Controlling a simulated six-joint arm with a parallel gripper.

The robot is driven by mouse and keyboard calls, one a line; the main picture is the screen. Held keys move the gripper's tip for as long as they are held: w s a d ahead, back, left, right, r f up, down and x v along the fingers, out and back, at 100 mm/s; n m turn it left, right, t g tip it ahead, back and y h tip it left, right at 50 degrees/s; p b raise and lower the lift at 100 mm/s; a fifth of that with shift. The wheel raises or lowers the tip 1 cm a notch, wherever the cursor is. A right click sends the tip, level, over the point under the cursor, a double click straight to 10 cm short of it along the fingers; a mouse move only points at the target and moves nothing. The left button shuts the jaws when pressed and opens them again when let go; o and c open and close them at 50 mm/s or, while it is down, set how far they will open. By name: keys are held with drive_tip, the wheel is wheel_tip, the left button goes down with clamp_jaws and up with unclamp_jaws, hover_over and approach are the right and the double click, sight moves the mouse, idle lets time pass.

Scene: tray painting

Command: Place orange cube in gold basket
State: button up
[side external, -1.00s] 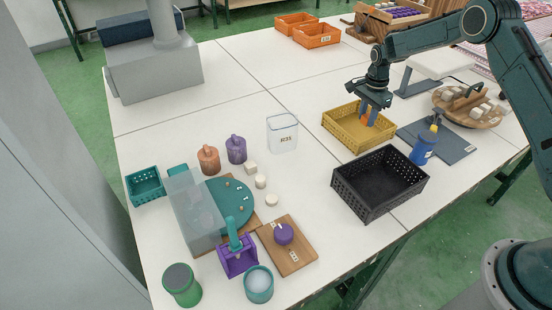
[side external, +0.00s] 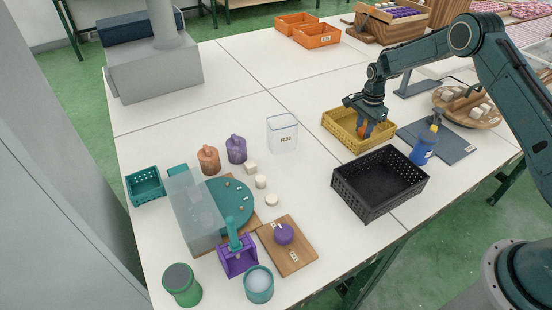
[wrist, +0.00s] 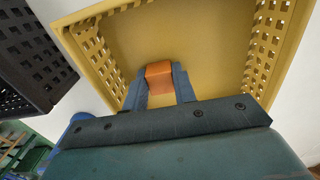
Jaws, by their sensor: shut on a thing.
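The gold basket (side external: 336,126) stands on the white table, behind the black crate. It fills the upper part of the wrist view (wrist: 200,30). The orange cube (wrist: 159,75) is between the two blue fingers of my gripper (wrist: 160,82), which is shut on it. In the side view the cube (side external: 361,130) shows small and partly hidden by the fingers, inside the outline of the basket. My gripper (side external: 363,128) points down into the basket. I cannot tell whether the cube touches the basket floor.
The black crate (side external: 380,183) stands close in front of the basket. A blue bottle (side external: 423,150) and a dark grey mat (side external: 455,147) are to its right. A clear container (side external: 282,133) stands to its left. Bare table (side external: 240,85) lies behind and left.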

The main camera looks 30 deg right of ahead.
sight(364, 129)
drive_tip(key=shift+f, duration=0.1)
drive_tip(key=o, duration=1)
drive_tip(key=shift+c, duration=0.2)
wheel_tip(364, 129, up, 12)
idle(0.6)
